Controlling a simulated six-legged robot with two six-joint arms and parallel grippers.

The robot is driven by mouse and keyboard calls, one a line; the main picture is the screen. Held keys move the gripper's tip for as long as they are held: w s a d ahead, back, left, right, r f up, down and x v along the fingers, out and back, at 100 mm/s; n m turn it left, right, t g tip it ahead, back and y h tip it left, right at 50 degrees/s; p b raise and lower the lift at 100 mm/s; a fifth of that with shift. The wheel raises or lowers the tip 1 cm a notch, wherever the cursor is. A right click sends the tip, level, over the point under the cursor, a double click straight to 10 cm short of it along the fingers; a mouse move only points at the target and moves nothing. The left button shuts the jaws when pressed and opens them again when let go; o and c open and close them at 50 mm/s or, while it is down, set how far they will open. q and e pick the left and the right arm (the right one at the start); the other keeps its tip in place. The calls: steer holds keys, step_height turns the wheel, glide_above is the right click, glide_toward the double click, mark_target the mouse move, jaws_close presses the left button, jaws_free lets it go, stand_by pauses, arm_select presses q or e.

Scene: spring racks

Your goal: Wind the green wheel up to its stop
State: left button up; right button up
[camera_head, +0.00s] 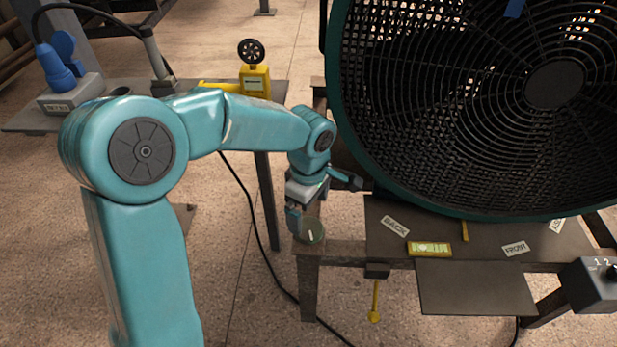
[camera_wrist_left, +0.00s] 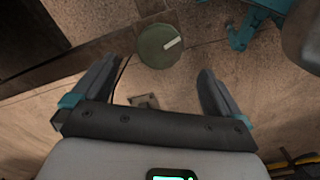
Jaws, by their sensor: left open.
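The green wheel (camera_head: 312,232) is a small dark green disc with a white mark, at the left front corner of the fan's rack. In the left wrist view the wheel (camera_wrist_left: 155,48) lies just beyond the fingertips, its white mark pointing to the upper right. My left gripper (camera_head: 294,217) is open and empty, pointing down close beside the wheel. In the left wrist view my left gripper (camera_wrist_left: 153,72) has its fingers spread wide, with the wheel between their directions and no finger visibly touching it. My right gripper does not show.
A large caged fan (camera_head: 470,90) rises right behind the wheel. A shelf with BACK (camera_head: 395,226) and FRONT (camera_head: 516,248) labels lies to its right, with a yellow pull (camera_head: 374,316) hanging below. A side table (camera_head: 215,90) holds a yellow device (camera_head: 255,80) and a blue plug (camera_head: 62,75).

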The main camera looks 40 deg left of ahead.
arm_select(q)
step_height(320, 180, up, 9)
steer(key=p, duration=0.1)
steer(key=shift+r+p, duration=0.2)
steer(key=shift+p, duration=0.15)
steer(key=shift+f, duration=0.1)
steer(key=s+d+f+m+h, duration=0.2)
steer(key=d+f+m, duration=0.3)
steer(key=f, duration=0.6)
steer(key=s+d+f+m+h, duration=0.1)
steer(key=d+f+m, duration=0.35)
steer(key=f, duration=0.65)
steer(key=s+d+f+m+h, duration=0.1)
steer(key=s+d+f+m, duration=0.2)
steer(key=s+f, duration=0.3)
steer(key=s+d+f+m, duration=0.2)
steer(key=s+f+m, duration=0.2)
steer(key=s+f, duration=0.15)
step_height(320, 180, up, 13)
steer(key=p, duration=1.2)
steer(key=shift+d+r+p, duration=0.15)
steer(key=shift+r+p, duration=0.05)
steer(key=shift+p, duration=0.15)
